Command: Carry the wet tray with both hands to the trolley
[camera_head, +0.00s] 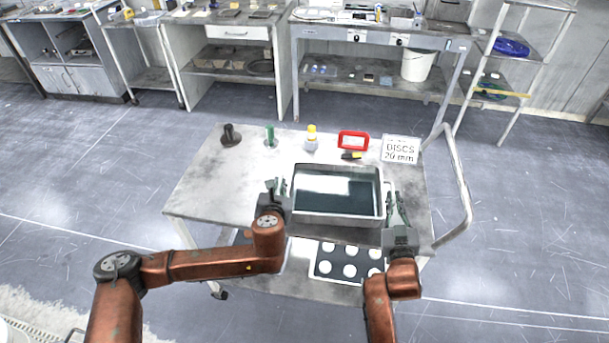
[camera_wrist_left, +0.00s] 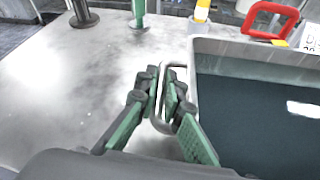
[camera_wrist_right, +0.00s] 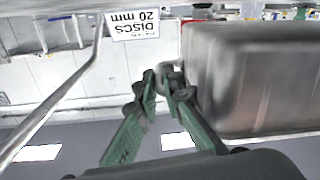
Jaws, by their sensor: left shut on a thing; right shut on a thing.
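The wet tray (camera_head: 292,212) is a grey metal tray with dark liquid in it, at the near right part of the trolley top (camera_head: 215,180). It looks about level; I cannot tell whether it rests on the trolley or is just above it. My left gripper (camera_head: 280,188) is shut on its left handle (camera_wrist_left: 163,124), a metal loop seen in the left wrist view. My right gripper (camera_head: 395,205) is shut at the tray's right side on the right handle, largely hidden by the fingers (camera_wrist_right: 167,78) in the right wrist view.
White discs (camera_head: 350,271) lie on the lower shelf. The trolley's left top is clear.

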